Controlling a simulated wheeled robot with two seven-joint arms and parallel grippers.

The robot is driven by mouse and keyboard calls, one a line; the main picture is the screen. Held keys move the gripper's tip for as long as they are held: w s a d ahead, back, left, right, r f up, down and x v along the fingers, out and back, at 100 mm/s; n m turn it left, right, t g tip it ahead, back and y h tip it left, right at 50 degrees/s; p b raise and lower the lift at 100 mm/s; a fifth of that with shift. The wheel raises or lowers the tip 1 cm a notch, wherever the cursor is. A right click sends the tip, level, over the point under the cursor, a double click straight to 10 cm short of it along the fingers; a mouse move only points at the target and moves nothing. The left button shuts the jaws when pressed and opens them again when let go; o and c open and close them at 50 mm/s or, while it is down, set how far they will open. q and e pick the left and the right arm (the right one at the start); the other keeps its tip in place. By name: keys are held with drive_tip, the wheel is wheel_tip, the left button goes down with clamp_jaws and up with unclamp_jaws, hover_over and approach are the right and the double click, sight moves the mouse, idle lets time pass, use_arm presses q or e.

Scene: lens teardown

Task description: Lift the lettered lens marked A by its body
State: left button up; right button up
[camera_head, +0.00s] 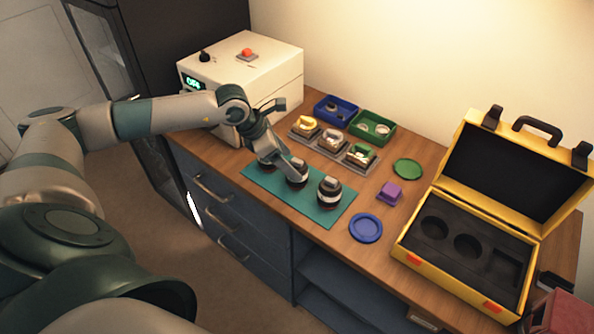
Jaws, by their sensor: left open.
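Several dark round lenses with pale bands stand in a row on a teal mat (310,216). The right lens (329,193) stands clear. The middle lens (296,174) is partly covered by my left gripper (289,172), whose fingers are open and come down at it. The left lens (267,158) is partly hidden behind the gripper and wrist. I cannot read any letters on the lenses, so I cannot tell which one is marked A. Whether the fingers touch the middle lens is not clear. My right gripper is not in view.
A white box (272,75) with a red button stands behind my left arm. Blue (335,110) and green (373,128) trays and several small stands line the back. A blue dish (366,228), green disc (408,169), purple block (390,193) and open yellow case (407,262) are to the right.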

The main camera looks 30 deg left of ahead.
sight(296, 168)
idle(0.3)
use_arm(q)
drive_tip(key=shift+p+x, duration=0.75)
drive_tip(key=shift+p, duration=0.1)
drive_tip(key=p+x, duration=0.1)
drive_tip(key=x, duration=0.2)
drive_tip(key=shift+d, duration=0.1)
drive_tip(key=shift+w+d+f, duration=0.1)
drive_tip(key=shift+w+f, duration=0.05)
drive_tip(key=shift+f, duration=0.2)
drive_tip(key=shift+r, duration=0.1)
drive_tip(key=c, duration=1.1)
drive_tip(key=shift+r, duration=0.1)
